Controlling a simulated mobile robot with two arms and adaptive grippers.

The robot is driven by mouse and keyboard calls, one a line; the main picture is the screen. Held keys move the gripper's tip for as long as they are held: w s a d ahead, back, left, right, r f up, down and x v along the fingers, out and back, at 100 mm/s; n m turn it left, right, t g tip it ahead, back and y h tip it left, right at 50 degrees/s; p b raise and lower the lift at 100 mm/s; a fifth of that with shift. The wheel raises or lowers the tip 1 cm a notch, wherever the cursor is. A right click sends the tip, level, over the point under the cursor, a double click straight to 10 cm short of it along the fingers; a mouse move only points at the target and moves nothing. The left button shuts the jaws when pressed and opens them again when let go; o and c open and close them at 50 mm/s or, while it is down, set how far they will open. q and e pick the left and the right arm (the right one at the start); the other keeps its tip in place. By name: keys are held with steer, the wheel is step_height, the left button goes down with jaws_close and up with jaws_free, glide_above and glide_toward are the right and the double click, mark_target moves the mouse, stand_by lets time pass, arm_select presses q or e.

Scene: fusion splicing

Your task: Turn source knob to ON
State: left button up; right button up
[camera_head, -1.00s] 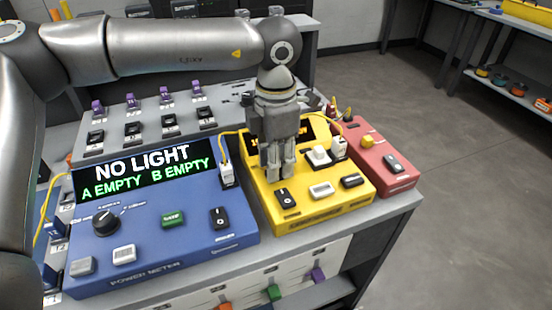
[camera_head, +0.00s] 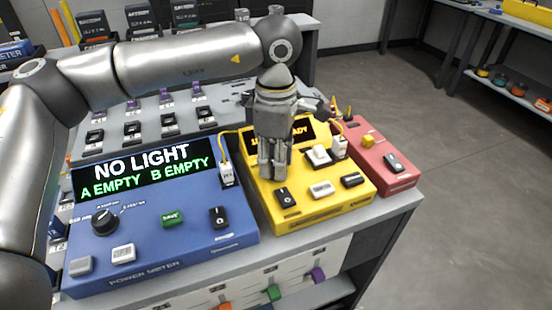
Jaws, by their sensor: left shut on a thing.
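The yellow source box (camera_head: 331,204) stands at the right of the bench, with a dark display (camera_head: 301,131) whose amber text is partly covered. My left gripper (camera_head: 271,174) reaches down from above onto the top of this box. Its fingers are shut on the source knob, which they hide, so its pointer cannot be read. The right gripper is not in view.
The blue power meter (camera_head: 190,240) reads NO LIGHT, A EMPTY and B EMPTY. It has a black dial (camera_head: 105,221). A red box (camera_head: 372,157) stands right of the source. Purple clips (camera_head: 163,98) stand behind. The floor at right is clear.

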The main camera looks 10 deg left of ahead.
arm_select(q)
steer(key=shift+m, duration=0.5)
steer(key=m, duration=0.7)
steer(key=shift+m+b, duration=0.3)
steer(key=shift+b, duration=0.05)
steer(key=shift+m, duration=0.9)
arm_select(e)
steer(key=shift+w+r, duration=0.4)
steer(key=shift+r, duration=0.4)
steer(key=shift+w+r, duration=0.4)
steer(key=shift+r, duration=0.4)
arm_select(q)
steer(key=shift+m, duration=0.3)
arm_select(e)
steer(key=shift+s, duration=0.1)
arm_select(q)
steer(key=shift+r, duration=0.1)
steer(key=o, duration=1)
steer(key=shift+o, duration=0.2)
step_height(320, 180, up, 12)
